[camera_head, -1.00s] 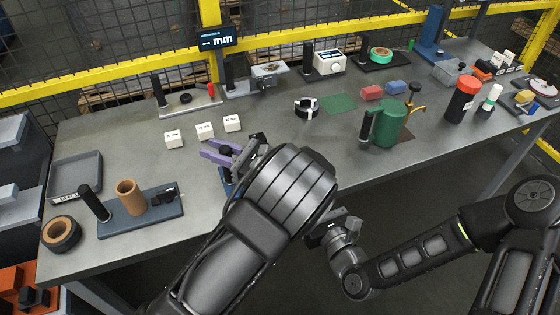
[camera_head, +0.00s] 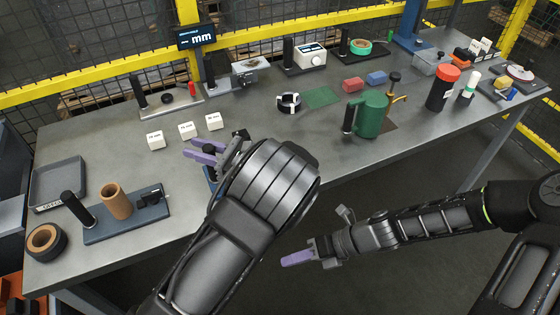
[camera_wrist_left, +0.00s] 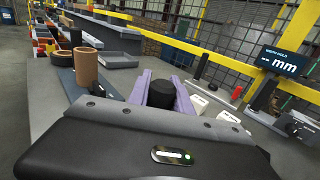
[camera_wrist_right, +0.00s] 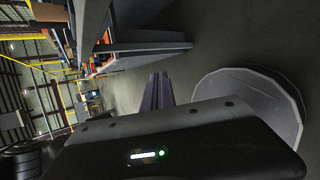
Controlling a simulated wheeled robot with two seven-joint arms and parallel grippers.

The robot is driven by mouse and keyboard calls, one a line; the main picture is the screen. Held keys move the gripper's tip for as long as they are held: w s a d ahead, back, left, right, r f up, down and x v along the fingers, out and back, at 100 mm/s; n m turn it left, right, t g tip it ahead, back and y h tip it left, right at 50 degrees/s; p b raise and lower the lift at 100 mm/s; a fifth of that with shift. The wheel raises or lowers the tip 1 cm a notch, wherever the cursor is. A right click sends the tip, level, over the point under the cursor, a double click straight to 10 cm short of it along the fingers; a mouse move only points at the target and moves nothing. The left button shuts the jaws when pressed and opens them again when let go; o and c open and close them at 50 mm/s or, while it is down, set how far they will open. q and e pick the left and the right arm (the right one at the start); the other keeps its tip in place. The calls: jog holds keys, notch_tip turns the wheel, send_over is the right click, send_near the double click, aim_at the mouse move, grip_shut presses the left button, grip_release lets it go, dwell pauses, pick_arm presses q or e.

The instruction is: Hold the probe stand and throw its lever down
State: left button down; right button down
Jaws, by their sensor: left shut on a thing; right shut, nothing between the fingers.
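My left gripper (camera_head: 194,149) is over the near middle of the bench, its purple fingers pointing left. In the left wrist view it is shut on a black round-topped post (camera_wrist_left: 161,94) standing between the fingers. A blue base (camera_head: 210,173) shows under this gripper in the head view; my arm hides most of it. I take this to be the probe stand; its lever cannot be made out. My right gripper (camera_head: 298,258) is shut and empty, low in front of the bench, fingers pointing left. The right wrist view shows its fingers (camera_wrist_right: 157,92) together.
White marked blocks (camera_head: 186,131) stand behind the left gripper. A blue fixture (camera_head: 150,215) with a brown cylinder is to its left. A grey stand with a red lever (camera_head: 192,89) is at the back. A green mug (camera_head: 370,115) stands to the right. Floor space surrounds the right gripper.

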jog(key=w+d+r+m+t+y, duration=0.2)
jog(key=w+r+m+t, duration=0.2)
jog(key=w, duration=0.4)
jog(key=w+d+r+m+t+y, duration=0.2)
jog(key=w+r+m+t, duration=0.3)
jog(key=w+r, duration=0.3)
jog(key=shift+w+m+y, duration=0.35)
jog(key=shift+m+y, duration=0.05)
jog(key=shift+y, duration=0.3)
jog(key=x, duration=1)
jog(key=shift+w+d+r, duration=0.1)
jog(key=shift+w+d, duration=0.05)
jog(key=shift+d, duration=0.05)
